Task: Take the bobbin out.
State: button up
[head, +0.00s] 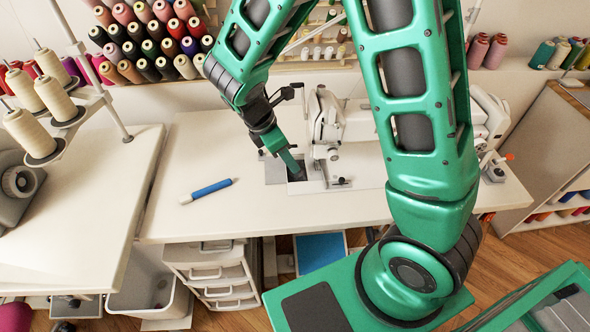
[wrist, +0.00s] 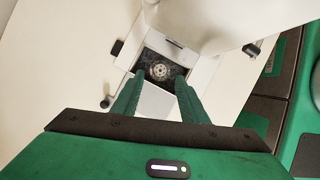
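The bobbin (wrist: 160,71) is a small round metal disc with holes, sitting in a dark opening in the bed of the white sewing machine (head: 328,124). My gripper (head: 293,176) points down at this opening, left of the machine's needle head. In the wrist view my gripper (wrist: 161,78) is open, with its two green fingers apart and the bobbin visible between and just beyond the tips. Nothing is held. I cannot tell how high the tips are above the bobbin. In the head view the bobbin is hidden by the gripper.
A blue-handled tool (head: 211,189) lies on the white table (head: 330,213), left of the machine. The tabletop around it is clear. A thread stand with cream cones (head: 28,131) stands on the left table. Spool racks (head: 150,45) line the back wall.

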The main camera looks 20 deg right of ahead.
jog(key=shift+x, duration=2.4)
grip_shut()
jog(key=shift+r, duration=0.1)
